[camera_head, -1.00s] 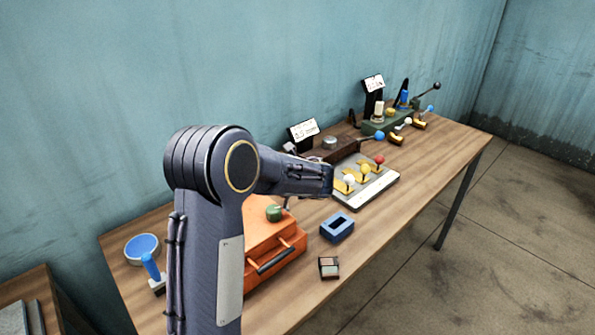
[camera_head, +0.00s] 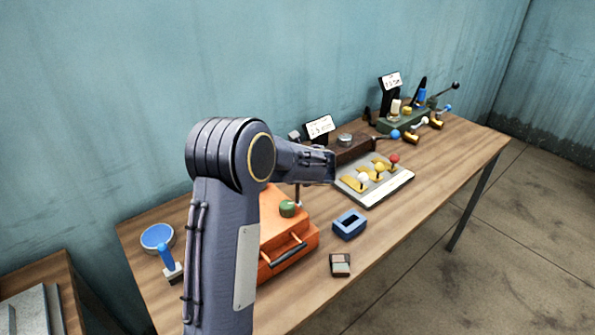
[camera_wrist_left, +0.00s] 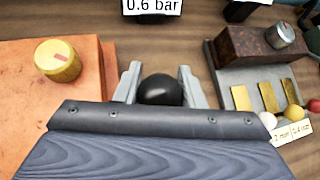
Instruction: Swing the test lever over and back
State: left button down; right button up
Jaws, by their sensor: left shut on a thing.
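In the left wrist view a black ball knob (camera_wrist_left: 160,89), which looks like a lever's end, sits between the two grey fingers of my left gripper (camera_wrist_left: 160,84). The fingers are shut on it from both sides. The lever's shaft and pivot are hidden. A white display (camera_wrist_left: 152,6) reading "0.6 bar" stands behind the knob. In the head view my left arm's wrist hangs between the orange box and the lever panel and hides the gripped knob. My right gripper is not in view.
An orange box (camera_head: 286,238) with a green knob (camera_head: 287,208) stands near. To its right are a panel (camera_head: 386,191) with white, yellow and red ball levers, a brown block (camera_head: 360,151), and a blue box (camera_head: 350,225). The table's front right (camera_head: 425,215) is clear.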

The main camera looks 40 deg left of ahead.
pick_arm(q)
jog(key=c, duration=1.4)
grip_release()
jog(key=shift+s+a+f, duration=0.1)
jog(key=shift+a+f, duration=0.05)
jog(key=shift+a, duration=0.05)
jog(key=o, duration=0.5)
jog(key=shift+f, duration=0.1)
jog(key=shift+c, duration=0.2)
jog(key=shift+d, duration=0.1)
jog(key=shift+d+r, duration=0.15)
jog(key=shift+r, duration=0.1)
jog(key=b+v, duration=0.1)
jog(key=v, duration=0.6)
jog(key=shift+s+r, duration=0.1)
jog(key=shift+s, duration=0.05)
